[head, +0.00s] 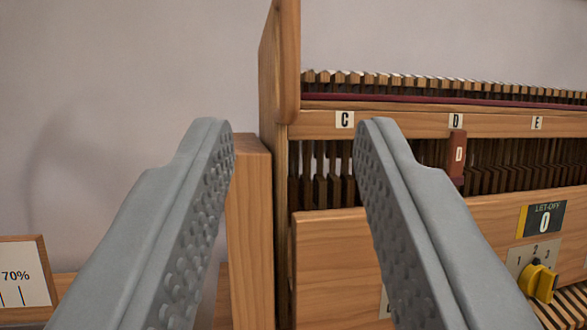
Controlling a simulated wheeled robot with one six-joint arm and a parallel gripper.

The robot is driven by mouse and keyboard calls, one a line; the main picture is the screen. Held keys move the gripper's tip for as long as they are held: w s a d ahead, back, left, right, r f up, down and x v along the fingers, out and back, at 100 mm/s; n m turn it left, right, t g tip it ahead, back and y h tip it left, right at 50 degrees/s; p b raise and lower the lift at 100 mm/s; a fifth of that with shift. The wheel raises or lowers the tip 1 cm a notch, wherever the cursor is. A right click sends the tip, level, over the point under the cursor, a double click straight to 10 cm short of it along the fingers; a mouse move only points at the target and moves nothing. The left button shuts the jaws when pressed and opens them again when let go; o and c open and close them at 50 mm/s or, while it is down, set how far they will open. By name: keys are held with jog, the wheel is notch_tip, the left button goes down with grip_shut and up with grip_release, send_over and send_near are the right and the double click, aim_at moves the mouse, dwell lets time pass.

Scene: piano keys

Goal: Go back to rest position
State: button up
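My gripper (293,128) is open and empty, with its two grey fingers wide apart in the head view. Between and behind the fingers stands the left end of a wooden piano-action case (335,250). A dark red tag marked D (458,158) hangs below the D label. The right finger hides part of the case front. I cannot tell how far the fingertips are from the wood.
A yellow knob (538,283) sits on a numbered plate at lower right, below a LET-OFF sign showing 0 (545,219). A framed 70% gauge (22,278) stands at lower left. A wooden post (250,230) rises between the fingers. Plain wall (120,70) fills the upper left.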

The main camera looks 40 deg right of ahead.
jog(key=s+d+f+n+g+y, duration=0.3)
jog(key=s+d+f+y, duration=0.25)
jog(key=d, duration=0.25)
jog(key=s+d+f+n+g+y, duration=0.35)
jog(key=d+f, duration=0.25)
jog(key=d, duration=0.2)
jog(key=s+a+r+n+t+y, duration=0.1)
jog(key=s+r+n+t+y, duration=0.1)
jog(key=s+r+t+y, duration=0.5)
jog(key=s+r, duration=0.2)
jog(key=s, duration=0.4)
jog(key=shift+r+y, duration=0.3)
jog(key=shift+n, duration=0.25)
